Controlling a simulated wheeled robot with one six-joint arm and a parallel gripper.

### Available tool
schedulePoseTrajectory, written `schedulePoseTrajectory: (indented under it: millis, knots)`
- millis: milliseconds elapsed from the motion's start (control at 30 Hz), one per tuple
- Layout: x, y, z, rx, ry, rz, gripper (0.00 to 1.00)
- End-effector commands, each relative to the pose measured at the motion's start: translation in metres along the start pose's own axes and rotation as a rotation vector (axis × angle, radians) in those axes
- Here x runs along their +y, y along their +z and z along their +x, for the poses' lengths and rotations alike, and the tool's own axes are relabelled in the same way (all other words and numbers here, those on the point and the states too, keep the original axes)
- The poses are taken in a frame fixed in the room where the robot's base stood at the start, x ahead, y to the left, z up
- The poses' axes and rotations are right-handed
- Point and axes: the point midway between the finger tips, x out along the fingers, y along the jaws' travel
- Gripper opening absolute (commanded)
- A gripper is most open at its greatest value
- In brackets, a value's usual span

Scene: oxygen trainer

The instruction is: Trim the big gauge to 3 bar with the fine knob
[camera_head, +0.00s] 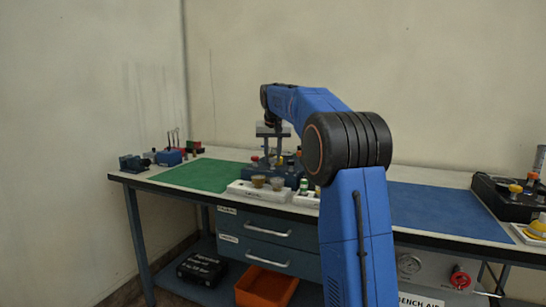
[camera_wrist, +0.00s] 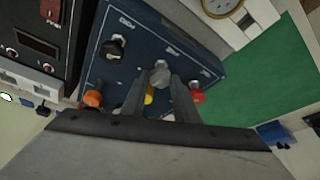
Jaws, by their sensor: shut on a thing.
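My gripper (camera_wrist: 160,82) is shut on a grey knob (camera_wrist: 160,72) on a dark blue panel (camera_wrist: 135,20). I take this for the fine knob, but its label is too small to read. A round gauge (camera_wrist: 221,4) with a pale face and brass rim is cut off by the top edge of the wrist view. I cannot read its needle or tell whether it is the big gauge. In the head view my gripper (camera_head: 277,154) reaches down at the blue unit (camera_head: 290,176), and my arm hides part of the bench.
Near the grey knob are a black knob (camera_wrist: 113,47), an orange knob (camera_wrist: 93,97), a yellow part (camera_wrist: 149,96) and a red knob (camera_wrist: 197,95). A white tray (camera_head: 240,189) sits in front of the blue unit. The green mat (camera_head: 190,175) looks mostly clear.

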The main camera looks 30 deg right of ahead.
Motion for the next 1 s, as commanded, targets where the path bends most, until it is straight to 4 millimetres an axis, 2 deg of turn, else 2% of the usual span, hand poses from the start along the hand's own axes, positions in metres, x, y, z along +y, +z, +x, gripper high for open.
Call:
schedulePoseTrajectory:
  millis: [500,1000]
  knots:
    - [-0.0031,-0.0012,-0.0002,0.002,0.139,0.335,0.05]
    - [-0.0035,-0.0012,0.0,0.001,0.173,0.42,0.05]
